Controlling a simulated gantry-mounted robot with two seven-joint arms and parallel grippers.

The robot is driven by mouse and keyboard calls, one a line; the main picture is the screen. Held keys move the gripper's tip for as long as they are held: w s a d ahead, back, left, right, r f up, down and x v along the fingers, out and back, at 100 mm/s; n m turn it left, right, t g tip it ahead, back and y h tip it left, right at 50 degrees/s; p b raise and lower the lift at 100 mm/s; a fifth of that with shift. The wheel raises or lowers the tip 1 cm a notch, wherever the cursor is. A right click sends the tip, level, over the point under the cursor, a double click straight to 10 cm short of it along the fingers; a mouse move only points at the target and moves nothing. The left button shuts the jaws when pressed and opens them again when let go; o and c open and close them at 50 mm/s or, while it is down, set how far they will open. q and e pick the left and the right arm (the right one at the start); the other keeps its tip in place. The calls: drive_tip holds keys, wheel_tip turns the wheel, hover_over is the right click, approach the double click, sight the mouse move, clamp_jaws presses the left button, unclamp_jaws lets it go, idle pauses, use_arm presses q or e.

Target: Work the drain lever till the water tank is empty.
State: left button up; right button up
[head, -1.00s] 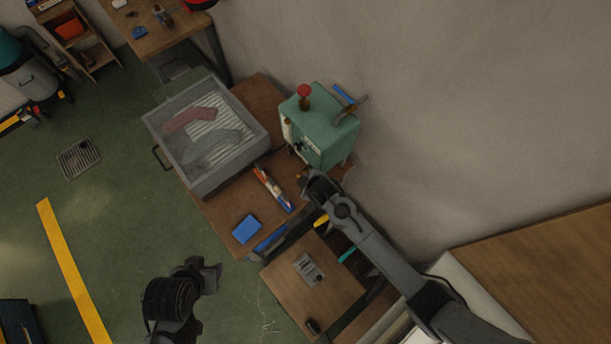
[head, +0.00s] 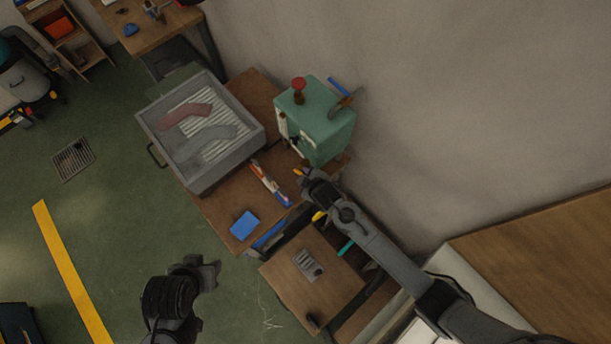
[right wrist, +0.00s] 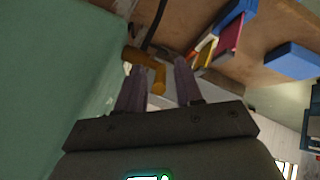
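A green box-shaped unit (head: 318,122) with a red knob on top stands at the back of the brown bench. I take it for the water tank. A small brass-yellow lever (head: 298,171) sits low at its front; it also shows in the right wrist view (right wrist: 139,55). My right gripper (head: 308,179) is just in front of the lever. In the right wrist view its two fingers (right wrist: 163,68) are apart, with the bent end of the lever in or near the gap; contact is unclear. My left gripper (head: 212,272) is over the floor, away from the bench, its opening unclear.
A grey tray (head: 180,180) with a pink and a grey sock-shaped piece stands left of the green unit. A blue block (head: 244,225) and several thin coloured items (head: 270,185) lie on the bench front. The wall is close behind the unit.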

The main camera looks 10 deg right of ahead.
idle(0.3)
drive_tip(key=v, duration=1.1)
drive_tip(key=shift+f, duration=0.1)
